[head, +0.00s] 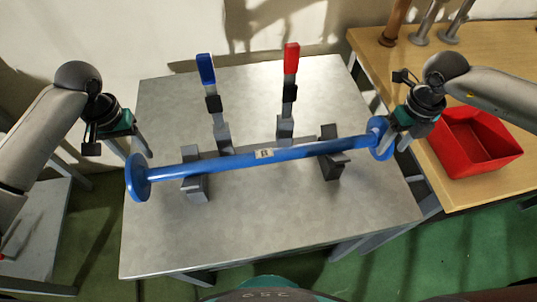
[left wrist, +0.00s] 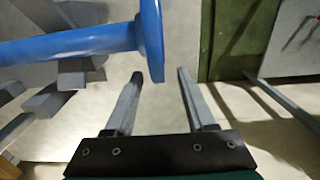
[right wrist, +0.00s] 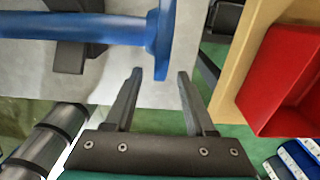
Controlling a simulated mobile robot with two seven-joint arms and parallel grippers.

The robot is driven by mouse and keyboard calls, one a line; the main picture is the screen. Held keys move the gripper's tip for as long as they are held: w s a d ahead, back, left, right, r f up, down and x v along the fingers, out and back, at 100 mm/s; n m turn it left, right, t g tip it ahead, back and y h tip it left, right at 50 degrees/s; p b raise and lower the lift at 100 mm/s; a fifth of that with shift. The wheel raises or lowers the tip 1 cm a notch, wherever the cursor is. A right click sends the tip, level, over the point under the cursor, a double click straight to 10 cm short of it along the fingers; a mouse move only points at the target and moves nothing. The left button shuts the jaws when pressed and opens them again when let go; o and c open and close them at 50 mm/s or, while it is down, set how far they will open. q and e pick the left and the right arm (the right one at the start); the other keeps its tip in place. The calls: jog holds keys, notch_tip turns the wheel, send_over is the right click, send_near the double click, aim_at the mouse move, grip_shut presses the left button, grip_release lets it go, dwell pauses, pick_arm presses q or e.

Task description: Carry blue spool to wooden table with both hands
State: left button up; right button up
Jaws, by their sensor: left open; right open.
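The blue spool (head: 290,153) is a long rod with a round flange at each end, lying across two grey supports on a grey metal table. My left gripper (head: 142,144) is open and empty, above and behind the left flange; in the left wrist view its fingers (left wrist: 158,82) are apart near the flange (left wrist: 151,40). My right gripper (head: 388,150) is open by the right flange, partly covering it; in the right wrist view its fingers (right wrist: 160,78) are apart with the flange (right wrist: 160,40) just beyond them. The wooden table (head: 480,188) stands at the right.
A red bin (head: 478,143) sits on the wooden table, with several upright cylinders (head: 420,38) at its back. Blue-handled (head: 206,70) and red-handled (head: 291,60) clamps rise behind the spool. The front of the metal table (head: 270,230) is clear. A gap separates the tables.

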aim_at(143, 162)
pick_arm(q)
notch_tip(143, 162, down, 6)
jog(key=shift+r, duration=0.15)
pick_arm(e)
notch_tip(143, 162, down, 6)
jog(key=shift+r, duration=0.15)
pick_arm(q)
grip_shut()
pick_arm(e)
grip_shut()
dwell(0.8)
pick_arm(q)
jog(key=shift+w+r, duration=0.2)
jog(key=shift+r, duration=0.05)
pick_arm(e)
jog(key=shift+w+r, duration=0.2)
jog(key=shift+r, duration=0.05)
